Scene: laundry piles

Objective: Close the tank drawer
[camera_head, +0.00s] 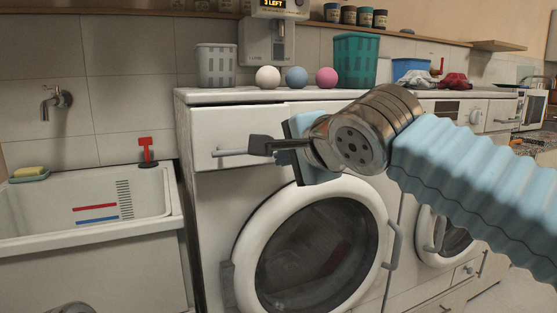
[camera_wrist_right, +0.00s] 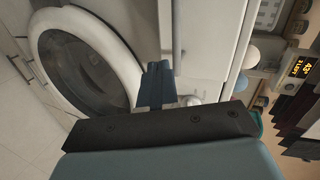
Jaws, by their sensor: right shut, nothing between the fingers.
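The tank drawer (camera_head: 235,128) is the white front at the upper left of the near washing machine, with a grey bar handle (camera_head: 230,153). Its front looks to stand slightly proud of the machine, but my gripper and wrist hide its right part. In the right wrist view, the drawer front (camera_wrist_right: 205,35) and bar handle (camera_wrist_right: 177,35) lie just beyond the fingers. My right gripper (camera_head: 258,145) is shut and empty, at the right part of the handle; whether it touches is unclear. Its fingers also show in the wrist view (camera_wrist_right: 156,80).
The washer's round door (camera_head: 245,225) is below the drawer. A white sink (camera_head: 90,240) stands to the left. On the top are a grey basket (camera_head: 216,66), three balls, including a white one (camera_head: 267,77), and a green basket (camera_head: 355,60).

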